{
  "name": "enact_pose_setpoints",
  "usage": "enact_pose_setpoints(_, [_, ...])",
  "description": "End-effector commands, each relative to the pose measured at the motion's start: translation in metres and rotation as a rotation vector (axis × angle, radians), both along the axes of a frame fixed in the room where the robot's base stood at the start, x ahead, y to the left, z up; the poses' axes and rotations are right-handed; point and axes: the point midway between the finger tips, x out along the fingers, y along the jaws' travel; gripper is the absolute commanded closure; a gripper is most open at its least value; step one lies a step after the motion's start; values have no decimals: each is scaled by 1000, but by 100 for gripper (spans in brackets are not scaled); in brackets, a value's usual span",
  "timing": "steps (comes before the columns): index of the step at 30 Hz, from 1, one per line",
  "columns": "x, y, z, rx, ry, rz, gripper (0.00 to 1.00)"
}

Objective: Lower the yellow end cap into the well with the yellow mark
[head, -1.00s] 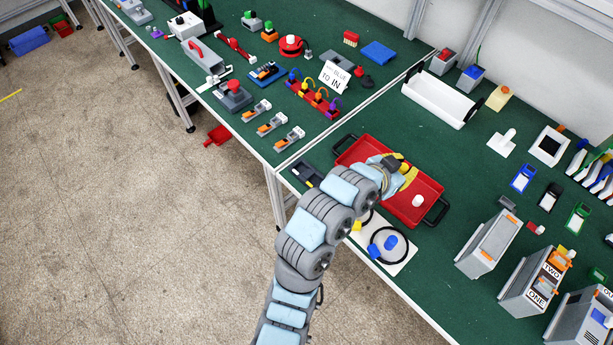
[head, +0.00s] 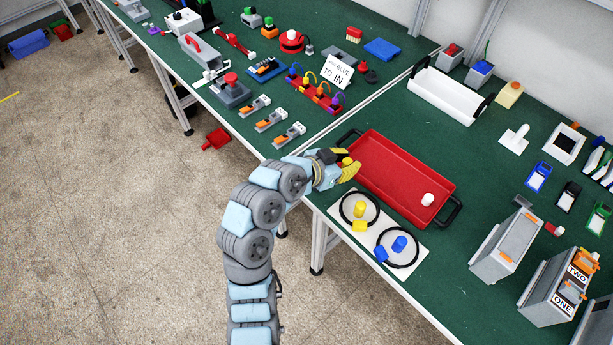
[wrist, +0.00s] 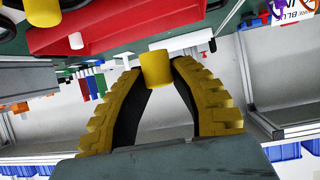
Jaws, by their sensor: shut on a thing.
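My gripper (head: 342,167) is at the left end of the red tray, above the table's left edge. In the wrist view my gripper (wrist: 158,90) has its yellow ridged fingers closed on the yellow end cap (wrist: 156,66), a short plain cylinder at the fingertips.
The red tray (head: 375,152) holds only a small white cap (head: 428,199). Grey boxes (head: 508,243) stand at the right. Orange-and-grey clips (head: 272,121) lie on the far table.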

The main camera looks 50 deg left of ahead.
Motion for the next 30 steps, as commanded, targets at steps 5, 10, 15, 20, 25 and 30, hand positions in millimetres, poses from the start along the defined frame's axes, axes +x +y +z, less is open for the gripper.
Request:
enact_pose_setpoints(5, [-13,22,-22,-3,2,4,92])
enact_pose_setpoints(10, [-25,41,-38,-3,3,3,92])
enact_pose_setpoints(15, [-34,56,-48,0,2,1,92])
enact_pose_setpoints(20, [-39,65,-55,0,3,1,92])
enact_pose_setpoints(25, [-41,68,-56,-1,3,0,92])
enact_pose_setpoints(30, [-41,68,-55,-1,3,0,92])
